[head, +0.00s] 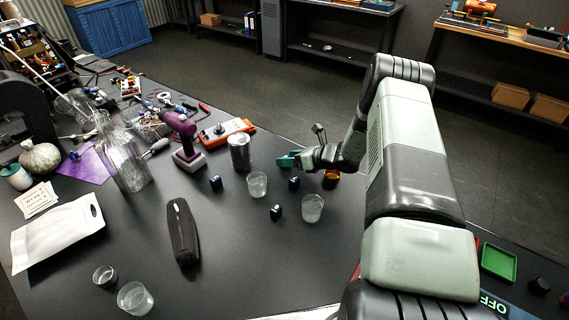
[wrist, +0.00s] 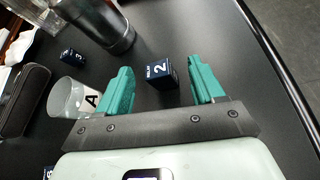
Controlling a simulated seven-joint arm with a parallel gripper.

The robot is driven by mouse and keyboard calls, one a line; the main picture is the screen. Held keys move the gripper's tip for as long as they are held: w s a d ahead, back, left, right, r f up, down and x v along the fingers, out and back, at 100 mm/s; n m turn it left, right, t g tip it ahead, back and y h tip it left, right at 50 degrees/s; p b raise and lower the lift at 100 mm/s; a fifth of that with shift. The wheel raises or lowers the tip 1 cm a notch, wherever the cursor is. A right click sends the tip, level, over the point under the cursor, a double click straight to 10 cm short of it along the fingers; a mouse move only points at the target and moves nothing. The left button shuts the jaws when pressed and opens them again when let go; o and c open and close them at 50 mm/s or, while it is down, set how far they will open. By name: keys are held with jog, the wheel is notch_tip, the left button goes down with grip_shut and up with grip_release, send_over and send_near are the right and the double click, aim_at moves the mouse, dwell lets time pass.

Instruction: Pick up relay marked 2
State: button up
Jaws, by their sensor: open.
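The relay marked 2 (wrist: 160,74) is a small dark blue cube with a white 2, upright on the black table. In the wrist view it shows between the two teal fingers of my gripper (wrist: 160,68), which is open and empty. In the head view a small dark cube (head: 294,183), which appears to be this relay, stands just below my gripper (head: 290,160). The marking is too small to read there. I cannot tell how high the fingers are above it.
A glass marked A (wrist: 68,97) stands left of the relay, with a metal cup (wrist: 105,30) behind. A relay marked 3 (wrist: 68,55) lies further left. In the head view another glass (head: 312,208) and dark cube (head: 276,212) are nearby. Table right of the relay is clear.

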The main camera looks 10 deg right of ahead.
jog(key=shift+w+a+f, duration=0.25)
jog(key=c, duration=1.2)
jog(key=shift+r, duration=0.15)
